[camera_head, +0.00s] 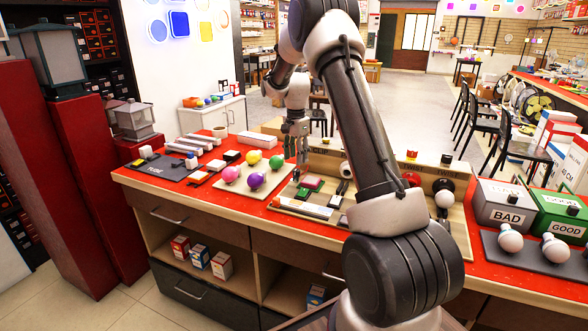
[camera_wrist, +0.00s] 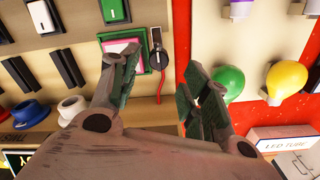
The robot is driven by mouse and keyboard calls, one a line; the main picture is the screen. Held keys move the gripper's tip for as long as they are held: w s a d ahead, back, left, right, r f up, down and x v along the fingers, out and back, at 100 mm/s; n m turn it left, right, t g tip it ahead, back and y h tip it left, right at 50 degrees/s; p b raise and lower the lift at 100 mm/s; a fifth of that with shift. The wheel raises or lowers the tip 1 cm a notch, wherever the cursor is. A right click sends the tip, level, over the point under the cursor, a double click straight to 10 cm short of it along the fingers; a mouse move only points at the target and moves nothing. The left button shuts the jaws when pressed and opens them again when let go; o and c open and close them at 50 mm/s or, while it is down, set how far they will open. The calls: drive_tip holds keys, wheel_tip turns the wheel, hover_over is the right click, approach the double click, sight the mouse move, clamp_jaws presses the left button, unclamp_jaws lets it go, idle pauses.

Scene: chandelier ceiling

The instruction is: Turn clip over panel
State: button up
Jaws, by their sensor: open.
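A small panel with a green frame and a pink face (camera_wrist: 128,42) is at the upper middle of the wrist view, partly hidden by my left finger. A dark piece with a pale round end (camera_wrist: 157,50), probably the clip, stands along the panel's right side with a red cord below it. It appears beside the panel, not across it. In the head view the pink panel (camera_head: 311,183) lies on a wooden board marked CLIP. My gripper (camera_head: 297,128) is above the board's back left part. In the wrist view my gripper (camera_wrist: 163,88) is open, with nothing between its fingers.
Green (camera_wrist: 228,82) and yellow (camera_wrist: 287,78) bulbs sit on the neighbouring board, close to my right finger. A pink bulb (camera_head: 230,174) is on that board too. Dark slots and cups lie left of the panel. BAD (camera_head: 507,204) and GOOD (camera_head: 560,212) boxes stand at right.

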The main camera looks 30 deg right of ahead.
sight(296, 169)
wheel_tip(296, 169, down, 6)
drive_tip(key=shift+d+r, duration=0.1)
drive_tip(key=shift+r, duration=0.15)
drive_tip(key=c, duration=1)
